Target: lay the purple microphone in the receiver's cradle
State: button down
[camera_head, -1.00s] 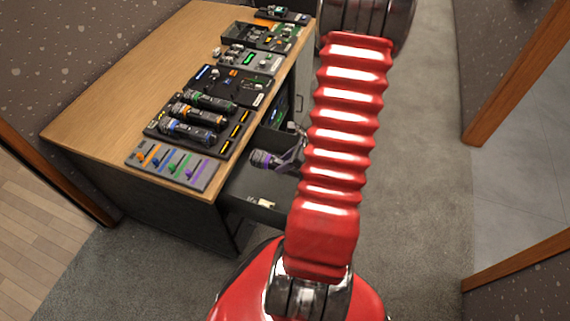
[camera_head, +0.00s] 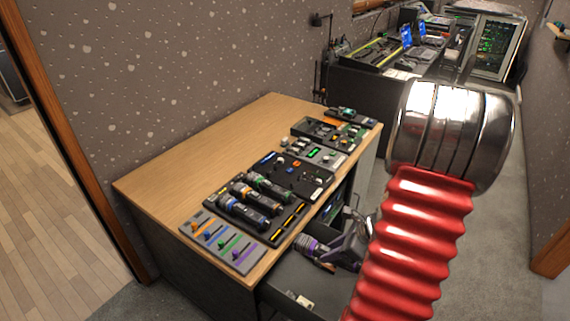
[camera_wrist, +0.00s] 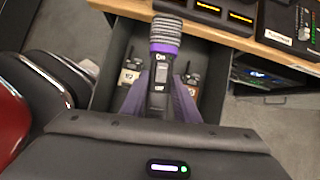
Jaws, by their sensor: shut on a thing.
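The purple microphone (camera_head: 308,245), dark with a purple band and a grey mesh head, is held in my gripper (camera_head: 343,253) above the open drawer at the desk's front. In the wrist view the microphone (camera_wrist: 165,62) points away from me toward the desk edge, its handle between the two fingers of my gripper (camera_wrist: 159,108). The receiver (camera_head: 290,222) is a black unit on the desk with lit yellow displays on its near side. Microphones with green, orange and blue bands lie in it. Its front edge shows at the top of the wrist view (camera_wrist: 222,22). Any free cradle is unclear.
A fader panel (camera_head: 222,243) lies left of the receiver, and a black control box (camera_head: 292,175) lies beyond it. The open drawer (camera_head: 285,285) holds small tagged items. The desk's left wooden top (camera_head: 185,185) is bare. Another console desk stands at the back.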

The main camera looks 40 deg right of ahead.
aim_at(314, 248)
jog(key=r+n, duration=0.1)
jog(key=w+r+n+g+y, duration=0.1)
jog(key=w+a+r+n, duration=0.1)
jog(key=r+n, duration=0.1)
jog(key=shift+y, duration=0.4)
jog(key=w+r+n+g, duration=0.1)
jog(key=n, duration=0.1)
jog(key=w+a+r+n+g+y, duration=0.1)
jog(key=n, duration=0.1)
jog(key=w+r+n+g, duration=0.1)
jog(key=n, duration=0.1)
jog(key=shift+w+a+n+g+y, duration=0.15)
jog(key=shift+a+n+g+y, duration=0.25)
jog(key=w+a+r+n+g+h, duration=0.4)
jog(key=w+a+n+g, duration=0.3)
jog(key=w+a+n, duration=0.8)
jog(key=w+a+n+h, duration=0.1)
jog(key=a+n, duration=0.1)
jog(key=a, duration=0.3)
jog(key=w+a+f+n+h, duration=0.1)
jog(key=w+a+n, duration=0.1)
jog(key=a, duration=0.4)
jog(key=shift+w+a+n+g, duration=0.3)
jog(key=shift+n+g, duration=0.1)
jog(key=shift+n, duration=0.1)
jog(key=shift+a, duration=0.15)
